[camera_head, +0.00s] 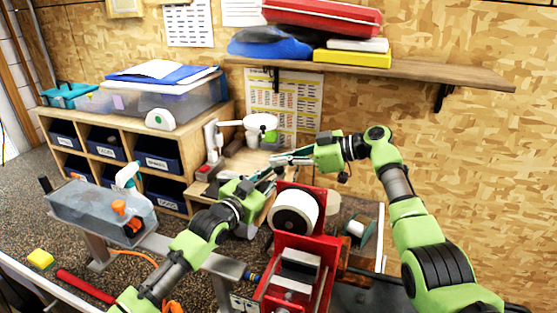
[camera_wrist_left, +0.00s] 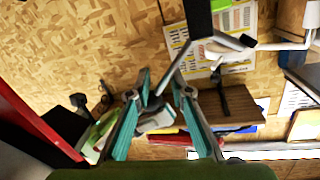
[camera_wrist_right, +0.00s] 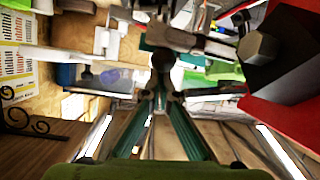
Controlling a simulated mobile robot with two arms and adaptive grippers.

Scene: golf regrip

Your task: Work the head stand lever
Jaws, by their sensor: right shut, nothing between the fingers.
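A red stand (camera_head: 292,258) with a white roll (camera_head: 296,211) stands at the centre of the head view. A thin grey rod (camera_wrist_left: 160,84) with a dark block at its upper end shows in the left wrist view; it may be the lever, but I cannot tell for sure. My left gripper (camera_head: 272,176) is behind the roll, its teal fingers apart on either side of the rod. My right gripper (camera_head: 275,159) is just above it, shut and empty. In the right wrist view, a grey bar with a dark round end (camera_wrist_right: 163,60) is just beyond its fingertips.
A wooden shelf (camera_head: 420,72) with cases overhangs the back wall. A cubby unit (camera_head: 105,137) with blue bins stands at the left. The two arms are close together near the red stand.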

